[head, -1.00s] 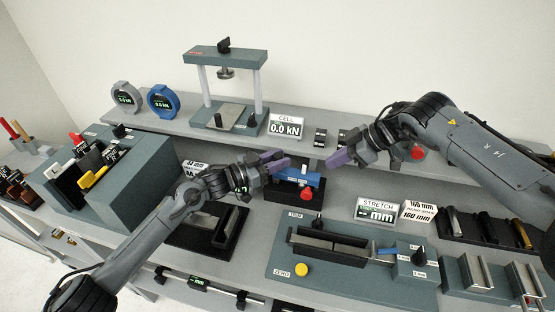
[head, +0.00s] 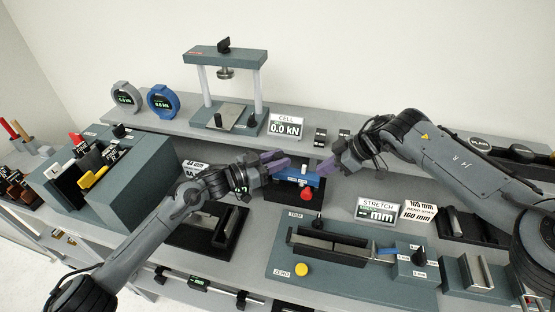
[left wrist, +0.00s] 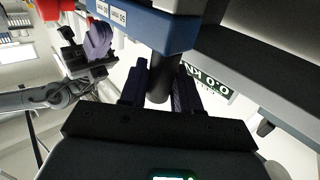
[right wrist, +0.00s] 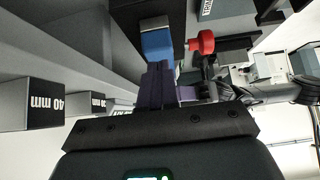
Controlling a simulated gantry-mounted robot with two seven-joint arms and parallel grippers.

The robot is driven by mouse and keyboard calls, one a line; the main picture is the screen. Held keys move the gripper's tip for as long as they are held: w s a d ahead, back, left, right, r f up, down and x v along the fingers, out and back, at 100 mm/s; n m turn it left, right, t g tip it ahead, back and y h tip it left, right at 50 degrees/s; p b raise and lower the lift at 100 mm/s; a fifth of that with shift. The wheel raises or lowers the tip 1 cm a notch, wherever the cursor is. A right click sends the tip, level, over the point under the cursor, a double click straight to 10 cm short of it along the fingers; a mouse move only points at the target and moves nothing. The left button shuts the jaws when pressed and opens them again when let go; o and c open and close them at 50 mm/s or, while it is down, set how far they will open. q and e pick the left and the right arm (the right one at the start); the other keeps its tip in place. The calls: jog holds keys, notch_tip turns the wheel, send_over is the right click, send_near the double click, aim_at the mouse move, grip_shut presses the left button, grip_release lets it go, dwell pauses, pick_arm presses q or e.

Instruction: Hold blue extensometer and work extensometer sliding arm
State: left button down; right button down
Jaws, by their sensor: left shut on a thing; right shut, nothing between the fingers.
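The blue extensometer (head: 302,178) sits at the middle of the bench, above a black stand with a red knob. My left gripper (head: 280,163) is at its left. In the left wrist view its fingers close on a dark round grip (left wrist: 159,82) below the blue, labelled body (left wrist: 150,22). My right gripper (head: 322,168) is shut and empty at the extensometer's right end. In the right wrist view its closed fingertips (right wrist: 158,72) are just in front of a blue end part (right wrist: 157,42), probably the sliding arm. I cannot tell whether they touch.
The red knob (head: 306,194) is just below the grippers. The load frame (head: 225,85) and CELL display (head: 286,126) stand behind. The STRETCH display (head: 377,211) is at right. The grey test fixture (head: 350,270) with a yellow ZERO button lies in front.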

aim_at(305, 166)
jog(key=shift+w+a+f, duration=0.1)
jog(key=shift+w+a, duration=0.05)
jog(key=shift+a, duration=0.55)
jog(key=shift+w+a, duration=0.1)
jog(key=shift+a, duration=1)
jog(key=shift+w+a, duration=0.2)
jog(key=shift+a, duration=0.55)
jog(key=shift+d, duration=0.1)
jog(key=d+r, duration=0.3)
jog(key=r, duration=0.4)
jog(key=shift+s, duration=0.3)
dwell(0.5)
pick_arm(q)
jog(key=c, duration=0.7)
grip_release()
jog(key=shift+c, duration=0.2)
